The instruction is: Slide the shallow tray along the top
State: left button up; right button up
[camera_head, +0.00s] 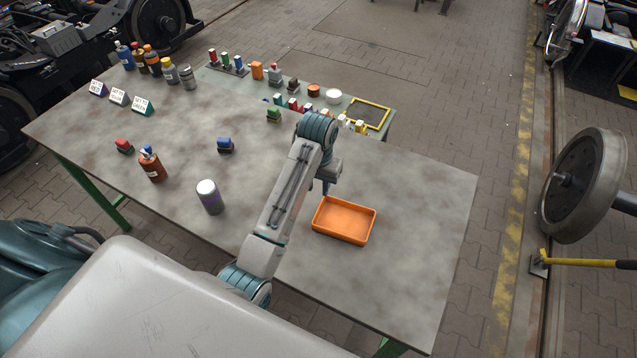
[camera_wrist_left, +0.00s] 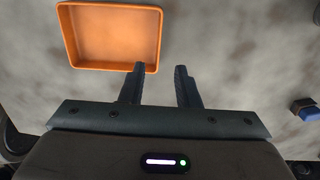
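The shallow orange tray (camera_head: 344,221) lies empty on the grey table, right of my arm. It also shows at the upper left of the left wrist view (camera_wrist_left: 110,36). My left gripper (camera_head: 327,188) is by the tray's far left corner in the head view. In the left wrist view its two fingers (camera_wrist_left: 160,72) stand apart with nothing between them. One fingertip appears close to the tray's near rim; whether they touch I cannot tell. My right gripper is in neither view.
Bottles, signs and small coloured items line the back, with a yellow-framed dark pad (camera_head: 370,114). The table's right part (camera_head: 425,220) is clear.

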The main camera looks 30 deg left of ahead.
pick_arm(q)
notch_tip(320, 180, down, 2)
jog(key=shift+f+b, duration=0.2)
jog(key=shift+b, duration=0.55)
jog(key=shift+f+p, duration=0.35)
jog(key=shift+f, duration=0.05)
notch_tip(320, 180, down, 6)
jog(key=shift+f+p, duration=0.2)
jog(key=shift+p, duration=0.7)
jog(key=shift+w+f, duration=0.1)
jog(key=shift+f, duration=0.4)
grip_shut()
